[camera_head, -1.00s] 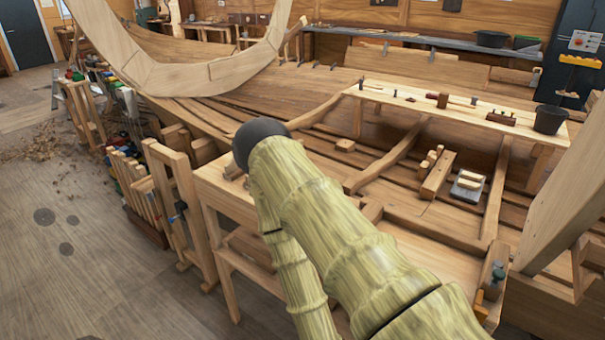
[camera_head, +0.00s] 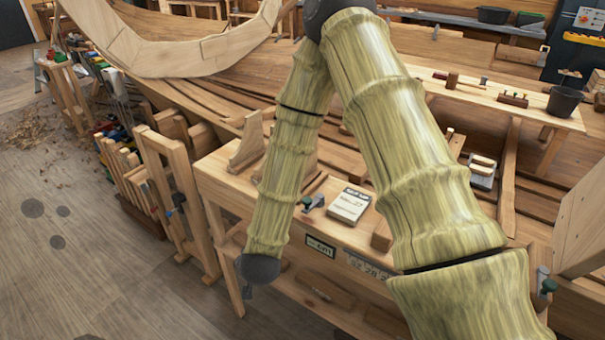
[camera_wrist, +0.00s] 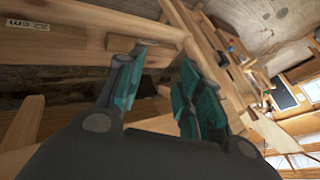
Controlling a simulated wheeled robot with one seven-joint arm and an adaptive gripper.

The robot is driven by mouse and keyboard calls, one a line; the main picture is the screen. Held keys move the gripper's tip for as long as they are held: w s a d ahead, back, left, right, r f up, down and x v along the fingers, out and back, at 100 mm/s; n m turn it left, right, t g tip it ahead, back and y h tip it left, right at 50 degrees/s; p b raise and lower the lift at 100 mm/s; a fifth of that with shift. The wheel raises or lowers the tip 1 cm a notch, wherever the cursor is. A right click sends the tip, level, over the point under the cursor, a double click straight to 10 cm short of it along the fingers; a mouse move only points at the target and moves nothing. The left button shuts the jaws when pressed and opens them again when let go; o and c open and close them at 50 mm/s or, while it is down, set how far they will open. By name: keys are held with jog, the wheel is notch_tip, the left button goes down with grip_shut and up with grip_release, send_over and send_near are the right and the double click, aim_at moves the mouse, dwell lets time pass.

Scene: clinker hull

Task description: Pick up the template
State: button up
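A pale wooden piece with a curved, slanted side (camera_head: 246,142) stands on the near workbench (camera_head: 222,178), just left of my arm in the head view. It may be the template, but I cannot tell for certain. In the wrist view my gripper (camera_wrist: 162,75) has its two teal-padded fingers spread apart, with nothing between them. In the head view my arm hides part of the bench, and my gripper's fingers do not show clearly.
A plank table with tools and a black bucket (camera_head: 566,103) is behind right. Floor at left is open.

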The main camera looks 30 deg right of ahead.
jog(key=w+d+r+m+t+h, duration=0.15)
jog(key=w+r+m, duration=0.3)
jog(key=r, duration=0.45)
jog(key=w+d+r+m+t+h, duration=0.15)
jog(key=w+r+m, duration=0.35)
jog(key=r, duration=0.5)
jog(key=s+d+r+m+g+p, duration=0.2)
jog(key=d+r+m+g, duration=0.45)
jog(key=m, duration=0.75)
jog(key=s+d+r+m+g+p, duration=0.2)
jog(key=d+r+m+g, duration=0.1)
jog(key=d+r+m, duration=0.9)
jog(key=shift+w+d+f+m+t+y+p, duration=0.1)
jog(key=shift+w+d+f+m+p, duration=0.5)
jog(key=shift+f, duration=1.45)
jog(key=shift+w+d+f+m+t+y+p, duration=0.15)
jog(key=shift+f+p, duration=0.85)
jog(key=shift+f, duration=1.05)
jog(key=shift+w+d+f+m+y+p, duration=0.1)
jog(key=shift+w+d+f+m+p, duration=0.2)
jog(key=shift+f+p, duration=1.15)
jog(key=shift+f+b, duration=0.6)
jog(key=shift+b, duration=0.05)
jog(key=shift+c, duration=0.4)
grip_shut()
jog(key=shift+w, duration=0.1)
